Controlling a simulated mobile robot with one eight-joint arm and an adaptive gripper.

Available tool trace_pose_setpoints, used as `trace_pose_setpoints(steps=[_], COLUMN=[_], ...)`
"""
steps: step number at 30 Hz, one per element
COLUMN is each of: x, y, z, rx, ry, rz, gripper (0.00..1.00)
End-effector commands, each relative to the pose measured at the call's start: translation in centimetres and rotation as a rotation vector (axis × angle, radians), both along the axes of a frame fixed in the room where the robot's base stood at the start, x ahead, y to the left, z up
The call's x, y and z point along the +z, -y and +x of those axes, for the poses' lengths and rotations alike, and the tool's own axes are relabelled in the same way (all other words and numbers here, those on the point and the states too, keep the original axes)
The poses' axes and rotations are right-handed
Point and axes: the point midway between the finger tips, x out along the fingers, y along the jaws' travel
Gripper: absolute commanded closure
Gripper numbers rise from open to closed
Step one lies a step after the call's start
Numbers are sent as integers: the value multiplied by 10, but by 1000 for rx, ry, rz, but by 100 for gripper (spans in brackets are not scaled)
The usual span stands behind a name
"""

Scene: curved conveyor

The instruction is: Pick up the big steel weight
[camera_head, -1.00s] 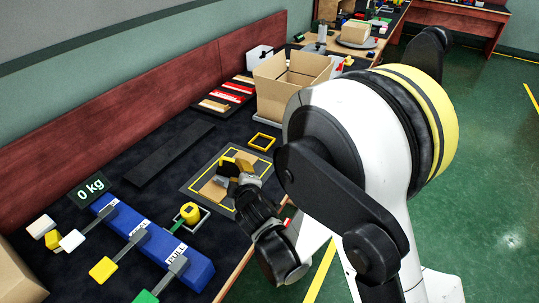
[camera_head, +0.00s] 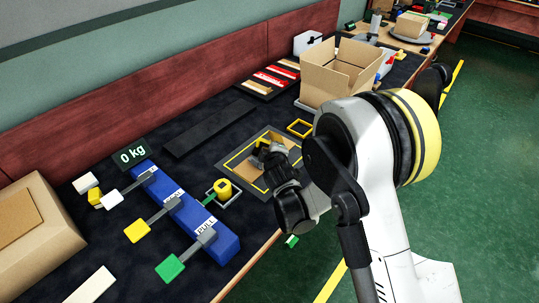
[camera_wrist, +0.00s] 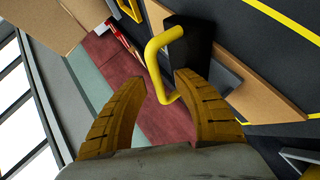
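A black block (camera_wrist: 188,45) with a bent yellow handle (camera_wrist: 158,52) shows in the wrist view, and it looks like the weight. The handle lies just beyond and between the fingertips of my gripper (camera_wrist: 160,79), which is open and apparently empty. In the head view my gripper (camera_head: 268,152) is above the yellow-lined dark mat (camera_head: 243,178) and hides most of what stands there. A yellow cylinder (camera_head: 223,189) sits in a small square frame beside the blue lever unit (camera_head: 180,209). I cannot tell whether that cylinder is also a weight.
A "0 kg" display (camera_head: 131,153) stands behind the blue unit. An open cardboard box (camera_head: 335,84) and a small yellow frame (camera_head: 300,128) are beyond the mat. A closed cardboard box (camera_head: 45,250) is at the left. A dark flat strip (camera_head: 208,128) lies near the back wall.

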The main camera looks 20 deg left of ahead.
Motion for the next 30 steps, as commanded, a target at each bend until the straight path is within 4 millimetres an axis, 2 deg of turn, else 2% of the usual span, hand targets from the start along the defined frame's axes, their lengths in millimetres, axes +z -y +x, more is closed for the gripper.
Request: trace_pose_setpoints(steps=[5, 9, 22, 30], x=[1, 1, 4, 25], y=[0, 0, 0, 0], z=[0, 0, 0, 0], rx=[0, 0, 0, 1], ry=[0, 0, 1, 1], rz=[0, 1, 1, 1], gripper=[63, 100, 100, 100])
